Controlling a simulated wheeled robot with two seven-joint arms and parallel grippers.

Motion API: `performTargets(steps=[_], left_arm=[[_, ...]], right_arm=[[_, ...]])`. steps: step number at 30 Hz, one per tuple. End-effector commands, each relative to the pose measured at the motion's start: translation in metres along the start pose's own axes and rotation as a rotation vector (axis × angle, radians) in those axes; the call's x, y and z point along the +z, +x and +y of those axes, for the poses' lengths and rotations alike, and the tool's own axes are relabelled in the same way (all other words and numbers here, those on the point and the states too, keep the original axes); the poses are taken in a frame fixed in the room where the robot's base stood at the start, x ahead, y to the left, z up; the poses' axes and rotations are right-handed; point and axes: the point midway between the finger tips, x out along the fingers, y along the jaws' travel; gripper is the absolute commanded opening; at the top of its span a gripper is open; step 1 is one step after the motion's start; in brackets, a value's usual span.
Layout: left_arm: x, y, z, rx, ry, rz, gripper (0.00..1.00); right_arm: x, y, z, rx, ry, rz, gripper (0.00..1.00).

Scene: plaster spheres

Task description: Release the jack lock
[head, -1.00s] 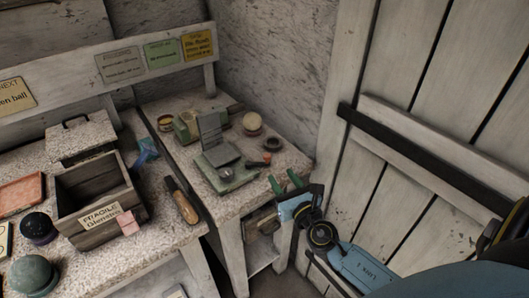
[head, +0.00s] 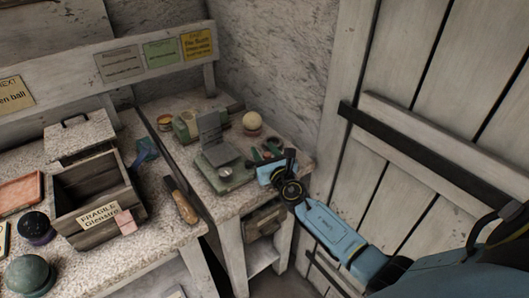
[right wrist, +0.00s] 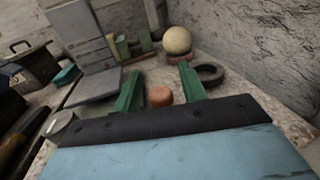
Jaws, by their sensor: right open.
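A grey-green device with an upright grey plate (head: 210,127) and a flat grey plate (head: 220,155) stands on the right-hand bench; I take it for the jack. A round silver knob (head: 225,173) is on its near side and shows at the left in the right wrist view (right wrist: 60,122). A small orange-red round knob (right wrist: 159,96) sits right of the flat plate. My right gripper (head: 267,153) is over the bench's right part, its green fingers (right wrist: 160,75) open on either side of the orange-red knob, with no clear contact. In the head view the gripper hides this knob. My left gripper is not in view.
A pale ball (head: 252,121) on a reddish ring stands behind the gripper. A dark ring (right wrist: 209,73) lies by the right finger. A wooden-handled tool (head: 181,201) and an open wooden box (head: 95,190) are on the left bench. A plank door (head: 430,120) stands at right.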

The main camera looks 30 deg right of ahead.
Motion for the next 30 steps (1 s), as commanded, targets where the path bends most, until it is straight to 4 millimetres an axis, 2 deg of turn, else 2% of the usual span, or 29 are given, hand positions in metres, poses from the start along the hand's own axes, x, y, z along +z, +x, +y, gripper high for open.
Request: performTargets(steps=[4, 13, 23, 30], left_arm=[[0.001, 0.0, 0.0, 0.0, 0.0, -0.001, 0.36], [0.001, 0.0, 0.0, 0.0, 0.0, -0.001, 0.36], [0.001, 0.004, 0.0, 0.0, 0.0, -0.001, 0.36], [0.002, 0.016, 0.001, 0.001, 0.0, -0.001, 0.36]], right_arm=[[0.0, 0.0, 0.0, 0.0, 0.0, 0.0, 0.4], [0.0, -0.001, 0.0, 0.0, 0.0, 0.0, 0.01], [-0.001, 0.001, 0.0, 0.018, -0.002, -0.001, 0.0], [-0.002, 0.004, -0.001, 0.074, -0.003, -0.001, 0.0]])
